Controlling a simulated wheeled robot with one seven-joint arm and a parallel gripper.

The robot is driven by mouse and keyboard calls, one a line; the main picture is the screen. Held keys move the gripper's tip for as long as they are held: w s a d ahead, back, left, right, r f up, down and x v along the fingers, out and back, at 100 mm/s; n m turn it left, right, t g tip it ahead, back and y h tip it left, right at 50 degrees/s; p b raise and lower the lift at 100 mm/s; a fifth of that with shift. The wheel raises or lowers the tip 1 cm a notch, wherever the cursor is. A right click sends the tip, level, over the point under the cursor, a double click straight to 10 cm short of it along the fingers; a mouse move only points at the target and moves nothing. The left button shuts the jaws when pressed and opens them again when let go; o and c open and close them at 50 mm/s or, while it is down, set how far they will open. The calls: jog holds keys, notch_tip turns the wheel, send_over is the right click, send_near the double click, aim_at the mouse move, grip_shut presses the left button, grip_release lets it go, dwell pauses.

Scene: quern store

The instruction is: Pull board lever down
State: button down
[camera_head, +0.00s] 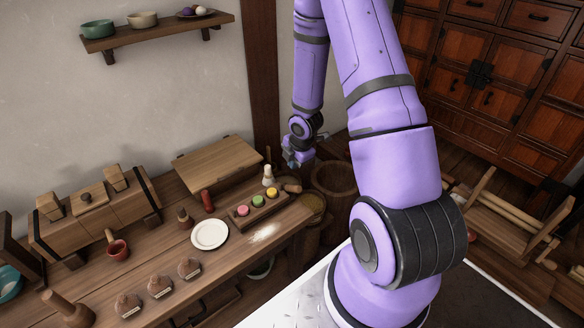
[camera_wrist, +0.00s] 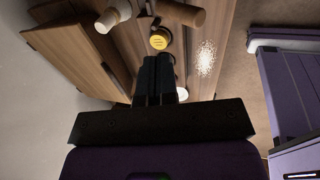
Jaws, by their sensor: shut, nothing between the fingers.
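A slanted wooden board (camera_head: 218,160) stands at the back of the bench, and a board face (camera_wrist: 75,55) also shows at the left of the wrist view. A short red handle (camera_head: 207,200) stands at its front edge; I cannot tell whether this is the board lever. A brown wooden cylinder (camera_head: 291,187) lies at the bench's right end and shows in the wrist view (camera_wrist: 184,15). My gripper (camera_head: 297,160) is right of the board, over the bench's right end. Its fingers (camera_wrist: 157,60) are shut together and empty, apart from the board.
A pale peg-like piece (camera_head: 268,177) stands near the tray (camera_head: 240,221) of coloured rounds. A white plate (camera_head: 209,234) and spilled flour (camera_head: 264,232) are in front. A round basket (camera_head: 333,178) stands beyond the bench's right end. A wall shelf (camera_head: 160,32) holds bowls.

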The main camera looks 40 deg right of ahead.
jog(key=shift+s+r, duration=0.65)
jog(key=shift+r, duration=0.35)
jog(key=shift+s+r, duration=0.65)
jog(key=shift+r, duration=0.35)
